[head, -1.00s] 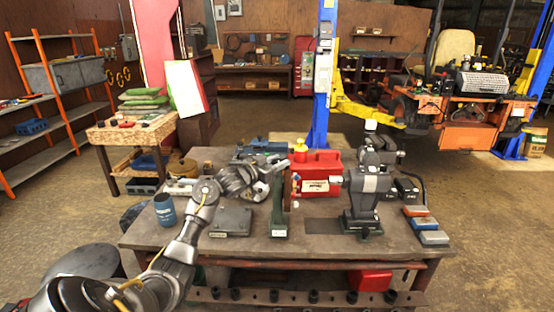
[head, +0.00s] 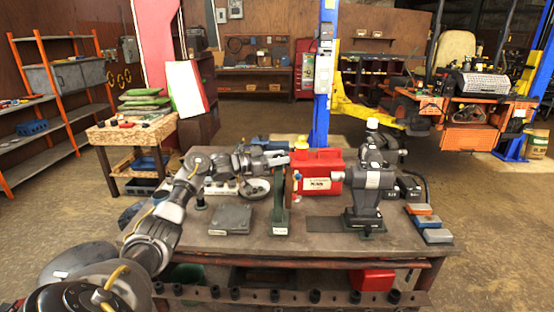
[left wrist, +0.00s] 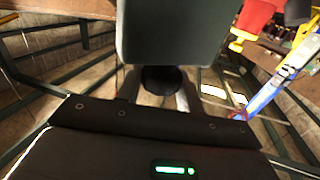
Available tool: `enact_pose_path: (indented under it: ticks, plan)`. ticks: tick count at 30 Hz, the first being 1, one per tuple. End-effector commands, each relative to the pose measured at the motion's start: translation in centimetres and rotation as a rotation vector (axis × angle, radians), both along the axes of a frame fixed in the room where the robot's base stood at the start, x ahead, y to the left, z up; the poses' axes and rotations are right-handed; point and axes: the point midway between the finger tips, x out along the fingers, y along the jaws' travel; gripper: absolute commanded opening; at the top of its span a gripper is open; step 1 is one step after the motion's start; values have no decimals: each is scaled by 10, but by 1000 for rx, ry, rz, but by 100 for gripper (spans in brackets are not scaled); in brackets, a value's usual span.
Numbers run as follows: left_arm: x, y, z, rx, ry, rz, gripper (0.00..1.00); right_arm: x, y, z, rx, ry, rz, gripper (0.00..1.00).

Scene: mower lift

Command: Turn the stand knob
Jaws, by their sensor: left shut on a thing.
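The green stand (head: 280,208) is upright on the workbench, left of the grey bench grinder. My left gripper (head: 279,160) reaches the upper part of the stand from the left. In the left wrist view a dark round knob (left wrist: 161,80) sits between my two fingers, just below a large grey-green block (left wrist: 170,32). My left gripper is shut on the knob. In the head view the knob is hidden by the gripper. My right gripper is in neither view.
The bench grinder (head: 368,195) and a red can (head: 319,174) stand right of and behind the stand. A flat grey plate (head: 230,216) lies left of it. Colored blocks (head: 429,223) lie at the bench's right edge. The front of the bench top (head: 320,246) is clear.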

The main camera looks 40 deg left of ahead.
Motion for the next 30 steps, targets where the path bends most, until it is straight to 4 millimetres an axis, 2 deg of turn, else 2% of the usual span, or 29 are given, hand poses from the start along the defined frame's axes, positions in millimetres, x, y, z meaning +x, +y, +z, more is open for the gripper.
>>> enact_pose_path:
  ticks: [6,7,11,22,26,30]
  plan:
    - [0,-1,0,1,1,-1,14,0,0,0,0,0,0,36]
    - [0,-1,0,1,1,-1,40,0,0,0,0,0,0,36]
    - [0,0,0,0,0,0,57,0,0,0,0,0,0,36]
    - [-5,4,-2,1,-1,3,57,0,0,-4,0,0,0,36]
    - [-21,13,-5,3,-1,3,57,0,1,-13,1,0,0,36]
    - [-47,28,-6,6,1,3,57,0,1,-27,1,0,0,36]
